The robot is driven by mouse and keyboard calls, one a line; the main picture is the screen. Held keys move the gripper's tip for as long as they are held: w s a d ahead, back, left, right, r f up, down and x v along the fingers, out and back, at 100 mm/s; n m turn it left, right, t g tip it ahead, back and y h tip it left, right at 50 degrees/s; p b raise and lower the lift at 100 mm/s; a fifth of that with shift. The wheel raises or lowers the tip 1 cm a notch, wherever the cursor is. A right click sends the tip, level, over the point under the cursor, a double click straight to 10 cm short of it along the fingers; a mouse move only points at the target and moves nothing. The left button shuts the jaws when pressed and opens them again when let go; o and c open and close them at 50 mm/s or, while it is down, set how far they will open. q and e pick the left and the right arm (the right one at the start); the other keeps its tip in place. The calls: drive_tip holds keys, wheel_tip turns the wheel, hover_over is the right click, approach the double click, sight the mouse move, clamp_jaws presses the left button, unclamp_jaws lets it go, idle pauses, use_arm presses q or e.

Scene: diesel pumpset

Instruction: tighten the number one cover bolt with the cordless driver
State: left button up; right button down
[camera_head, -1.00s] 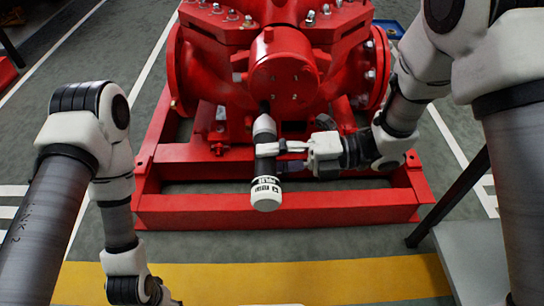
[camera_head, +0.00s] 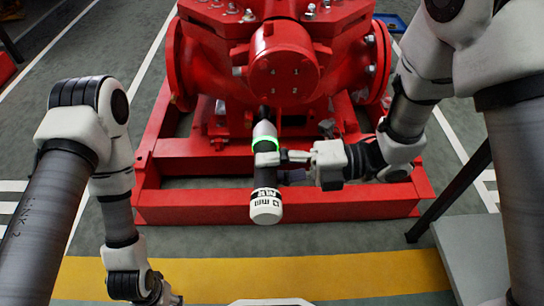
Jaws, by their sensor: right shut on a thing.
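The cordless driver (camera_head: 266,178) is a dark and white tool with a white end cap and a lit green ring near its front. My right gripper (camera_head: 284,158) is shut on it from the right. The driver's dark tip points up toward the lower edge of the round red cover (camera_head: 284,72). I cannot tell whether it touches anything. The cover bears the marks 4, 1, 3 and 2; the number one mark (camera_head: 295,71) is at its upper right. My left gripper (camera_head: 172,300) is at the bottom edge, mostly cut off, away from the pump.
The red pump (camera_head: 345,60) stands on a red base frame (camera_head: 280,207) with raised rails under the driver. A grey table (camera_head: 470,262) is at the lower right. A yellow floor stripe (camera_head: 220,278) crosses in front. A blue tray (camera_head: 392,22) lies behind the pump.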

drive_tip(key=shift+s, duration=0.7)
